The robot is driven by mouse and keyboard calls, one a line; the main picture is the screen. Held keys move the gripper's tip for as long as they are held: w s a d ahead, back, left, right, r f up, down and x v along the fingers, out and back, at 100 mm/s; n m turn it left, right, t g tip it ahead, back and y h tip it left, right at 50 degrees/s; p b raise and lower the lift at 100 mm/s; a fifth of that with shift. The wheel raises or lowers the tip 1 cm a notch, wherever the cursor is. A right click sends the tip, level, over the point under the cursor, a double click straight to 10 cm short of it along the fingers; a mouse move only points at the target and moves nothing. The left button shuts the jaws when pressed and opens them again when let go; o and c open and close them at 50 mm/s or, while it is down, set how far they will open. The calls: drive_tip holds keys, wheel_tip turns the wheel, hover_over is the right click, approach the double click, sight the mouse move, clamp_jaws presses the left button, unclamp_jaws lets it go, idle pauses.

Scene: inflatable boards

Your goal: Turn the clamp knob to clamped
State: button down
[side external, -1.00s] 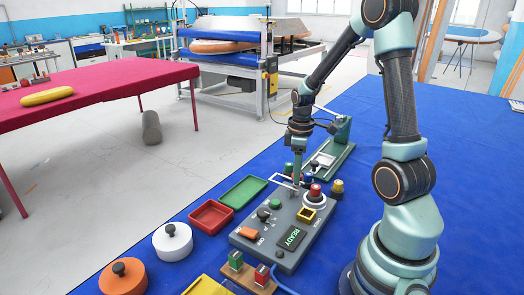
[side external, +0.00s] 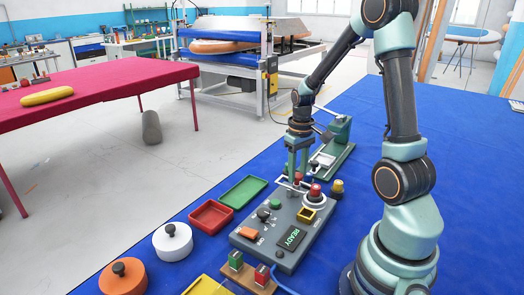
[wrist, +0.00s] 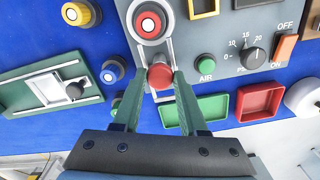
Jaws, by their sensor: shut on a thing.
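A red-topped knob (wrist: 160,75) stands on a pale metal plate at the end of the grey control panel (wrist: 232,48). It also shows in the side view (side external: 298,177). I take it to be the clamp knob, but no label for it is readable. My gripper (wrist: 160,82) has its two green fingers on either side of the knob, shut on it. In the side view, my gripper (side external: 297,174) points straight down at the panel's far end. The knob's lower part and any position marks are hidden.
A large red button in a white ring (side external: 315,191) stands close beside the knob. A yellow button (side external: 337,187) and a blue-ringed knob (wrist: 112,70) are nearby. A green fixture (side external: 338,150) stands behind. Red (side external: 211,228) and green (side external: 222,197) trays lie left of the panel.

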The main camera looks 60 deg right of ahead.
sight(297, 174)
drive_tip(key=m, duration=0.5)
drive_tip(key=shift+r+m, duration=0.1)
drive_tip(key=shift+m, duration=2.3)
drive_tip(key=shift+c, duration=2.2)
unclamp_jaws()
wheel_tip(297, 174, up, 12)
